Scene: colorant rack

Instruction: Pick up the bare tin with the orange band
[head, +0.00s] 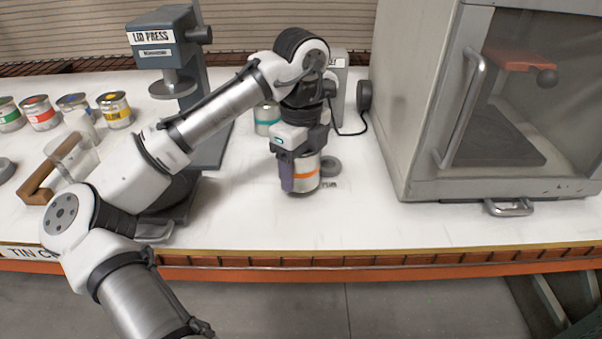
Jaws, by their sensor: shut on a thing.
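The bare tin with the orange band (307,175) is a small metal can in the middle of the bench. My gripper (298,172) points down over it and is shut on it, with a dark finger along its left side. The tin looks upright. Its top is hidden by the gripper. I cannot tell whether its base touches the bench or hangs just above it.
Another tin with a teal band (267,118) stands behind my arm. The lid press (172,60) stands left, a metal cabinet (425,100) right. Several lidded tins (117,110) stand far left. The front bench is clear.

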